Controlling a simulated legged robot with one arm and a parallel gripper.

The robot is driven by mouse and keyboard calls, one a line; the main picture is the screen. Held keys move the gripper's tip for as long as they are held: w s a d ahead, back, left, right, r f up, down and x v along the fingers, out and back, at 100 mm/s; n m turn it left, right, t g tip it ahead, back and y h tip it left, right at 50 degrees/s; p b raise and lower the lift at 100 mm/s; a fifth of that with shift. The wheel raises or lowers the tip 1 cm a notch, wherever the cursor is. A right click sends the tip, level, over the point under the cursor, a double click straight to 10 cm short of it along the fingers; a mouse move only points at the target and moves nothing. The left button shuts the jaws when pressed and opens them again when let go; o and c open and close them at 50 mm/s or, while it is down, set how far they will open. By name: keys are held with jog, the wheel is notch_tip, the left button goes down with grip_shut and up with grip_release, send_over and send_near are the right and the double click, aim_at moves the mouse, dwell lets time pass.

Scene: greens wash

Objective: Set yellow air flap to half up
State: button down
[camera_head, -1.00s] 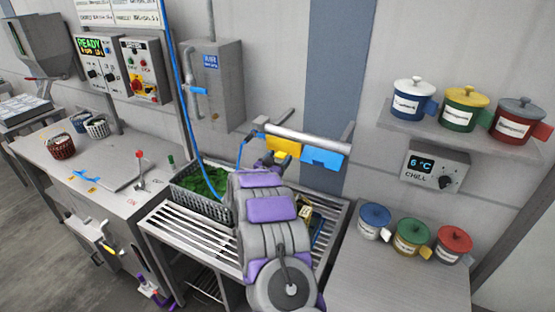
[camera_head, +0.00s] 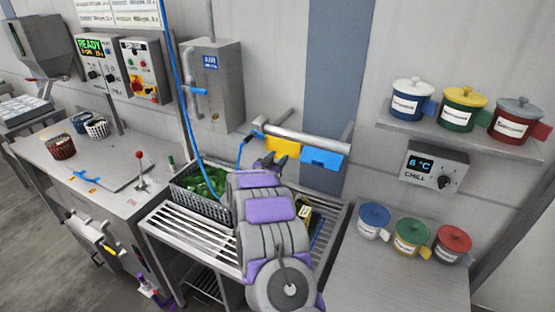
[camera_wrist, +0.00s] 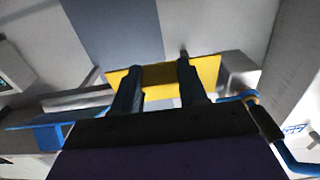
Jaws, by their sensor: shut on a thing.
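The yellow air flap (camera_head: 283,147) hangs from a grey horizontal bar on the wall, to the left of a blue flap (camera_head: 322,159). In the wrist view the yellow flap (camera_wrist: 208,72) spans the top middle, and the blue flap (camera_wrist: 48,136) is at the lower left. My gripper (camera_head: 270,161) is at the lower edge of the yellow flap, partly hidden by my arm. In the wrist view its two fingers (camera_wrist: 158,84) overlap the yellow flap, with a darker part of it between them. The fingers are shut on it.
A blue hose (camera_head: 179,90) runs down the wall to the left. A basket of greens (camera_head: 207,208) stands on the slatted rack (camera_head: 188,232) below. Lidded pots stand on a shelf (camera_head: 455,137) and counter at right, around a chill control box (camera_head: 436,165).

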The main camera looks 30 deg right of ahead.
aim_at(279, 155)
jog(key=shift+a+r+y+p, duration=0.15)
jog(key=shift+y+p, duration=0.15)
jog(key=shift+p, duration=0.2)
jog(key=shift+s+a+r+p, duration=0.15)
jog(key=shift+r+p, duration=0.1)
jog(key=shift+p, duration=0.75)
jog(key=y+p, duration=0.1)
jog(key=p, duration=0.3)
jog(key=a+r+g+y+p, duration=0.1)
jog(key=p, duration=0.3)
jog(key=shift+s+r, duration=0.2)
jog(key=shift+r, duration=0.05)
jog(key=y+p, duration=0.1)
jog(key=p, duration=0.2)
jog(key=g+y+p, duration=0.1)
jog(key=p, duration=0.2)
jog(key=shift+s+a+r, duration=0.2)
jog(key=shift+r, duration=0.05)
jog(key=shift+r+g+p, duration=0.1)
jog(key=shift+g+p, duration=0.2)
jog(key=shift+p, duration=0.55)
jog(key=shift+a+y+p, duration=0.1)
jog(key=shift+y+p, duration=0.3)
jog(key=shift+p, duration=0.15)
